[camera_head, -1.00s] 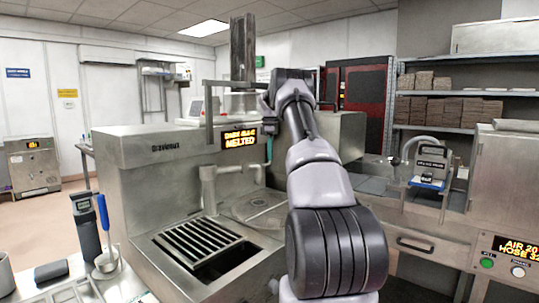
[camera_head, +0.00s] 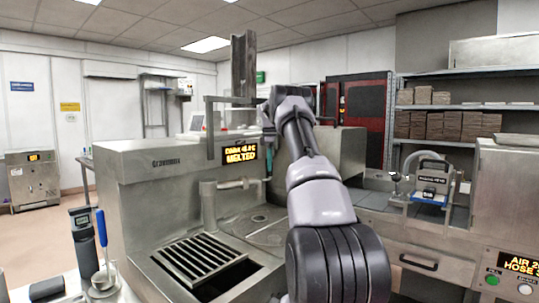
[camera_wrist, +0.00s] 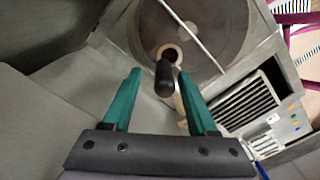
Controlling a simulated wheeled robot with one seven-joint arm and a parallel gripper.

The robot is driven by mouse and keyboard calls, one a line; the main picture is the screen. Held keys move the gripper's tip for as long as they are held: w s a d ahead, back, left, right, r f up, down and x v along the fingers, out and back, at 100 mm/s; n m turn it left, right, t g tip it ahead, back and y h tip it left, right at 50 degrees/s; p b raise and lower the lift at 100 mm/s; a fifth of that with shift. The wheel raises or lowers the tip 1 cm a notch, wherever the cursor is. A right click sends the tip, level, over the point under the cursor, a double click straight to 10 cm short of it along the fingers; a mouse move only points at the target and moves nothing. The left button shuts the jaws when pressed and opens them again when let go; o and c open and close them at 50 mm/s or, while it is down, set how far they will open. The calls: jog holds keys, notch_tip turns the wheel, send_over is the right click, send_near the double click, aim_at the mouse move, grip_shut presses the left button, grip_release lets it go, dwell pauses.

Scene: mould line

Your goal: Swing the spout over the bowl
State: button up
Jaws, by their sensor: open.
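The spout (camera_head: 209,205) is a pale pipe on the front of the steel melting tank. In the wrist view a pale ring with a dark hole (camera_wrist: 179,53) and a black handle (camera_wrist: 165,82) appear to belong to it. A round, shallow grey dish (camera_head: 264,229) is set in the worktop; it looks like the bowl, and a large round surface in the wrist view (camera_wrist: 215,50) seems to be the same thing. My gripper (camera_wrist: 159,73) has teal fingers, apart, with the handle showing between their tips. I cannot tell if they touch it.
The melting tank (camera_head: 150,205) has a lit sign reading melted. A slotted grate (camera_head: 203,255) lies left of the dish. A side table with a blue-handled tool (camera_head: 102,228) is at front left. A bench with a drawer (camera_head: 425,262) stands right of my arm.

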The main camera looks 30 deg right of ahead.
notch_tip(320, 180, up, 8)
jog(key=shift+r, duration=0.4)
jog(key=shift+a+r, duration=0.1)
